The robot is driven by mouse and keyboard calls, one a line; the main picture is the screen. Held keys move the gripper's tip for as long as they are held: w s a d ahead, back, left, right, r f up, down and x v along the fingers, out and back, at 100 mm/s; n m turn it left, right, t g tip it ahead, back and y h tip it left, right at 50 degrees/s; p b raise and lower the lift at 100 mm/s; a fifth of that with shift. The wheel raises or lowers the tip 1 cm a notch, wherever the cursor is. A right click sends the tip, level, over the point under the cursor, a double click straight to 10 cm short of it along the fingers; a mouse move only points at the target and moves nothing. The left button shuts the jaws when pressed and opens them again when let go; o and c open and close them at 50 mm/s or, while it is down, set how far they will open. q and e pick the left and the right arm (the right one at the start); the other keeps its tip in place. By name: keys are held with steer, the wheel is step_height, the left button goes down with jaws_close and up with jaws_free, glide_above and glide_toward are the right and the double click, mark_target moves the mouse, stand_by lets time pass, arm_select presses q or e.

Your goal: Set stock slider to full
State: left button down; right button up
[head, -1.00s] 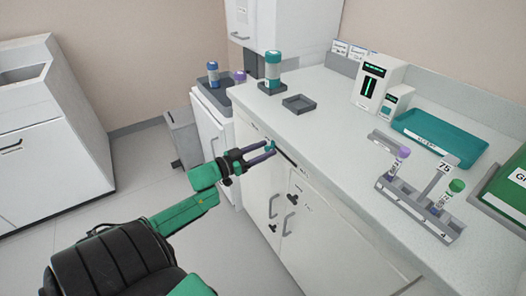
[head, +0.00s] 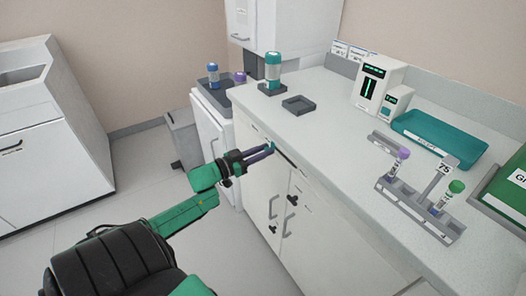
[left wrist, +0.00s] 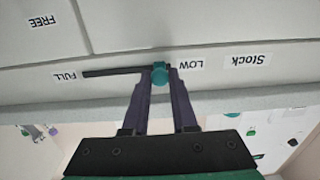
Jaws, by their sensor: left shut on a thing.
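The stock slider's teal knob (left wrist: 159,75) sits at the LOW end of its dark slot (left wrist: 110,72) on the counter's front edge. In the left wrist view the picture is upside down, with the LOW label (left wrist: 191,65) right beside the knob and the FULL label (left wrist: 64,76) at the slot's other end. The Stock label (left wrist: 248,60) is beyond LOW. My left gripper (head: 270,150) is shut on the knob, which also shows in the head view (head: 273,145). My right gripper is not in view.
Cabinet doors with grey handles (head: 273,207) lie below the slot. On the counter (head: 325,125) are a teal-capped tube in a holder (head: 272,72), an empty grey tray (head: 298,105), a teal tray (head: 438,138) and a tube rack (head: 420,212). Open floor lies left.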

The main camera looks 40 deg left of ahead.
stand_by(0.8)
arm_select(q)
steer(key=d+p, duration=0.1)
steer(key=s+d+p, duration=0.1)
steer(key=p, duration=0.1)
steer(key=d+r+p, duration=0.1)
steer(key=d, duration=0.1)
steer(key=shift+s+d+p, duration=0.1)
steer(key=shift+s+p, duration=0.05)
steer(key=shift+p, duration=0.15)
steer(key=d+p, duration=0.1)
steer(key=s+d, duration=0.1)
steer(key=d, duration=0.1)
steer(key=d+p, duration=0.1)
steer(key=d, duration=0.1)
steer(key=shift+s+f+p, duration=0.25)
steer(key=shift+f+p, duration=0.1)
steer(key=shift+s+d+f, duration=0.1)
steer(key=shift+d, duration=0.25)
steer(key=shift+f, duration=0.2)
steer(key=c, duration=0.9)
jaws_free()
steer(key=shift+o, duration=0.9)
steer(key=shift+d+r, duration=0.1)
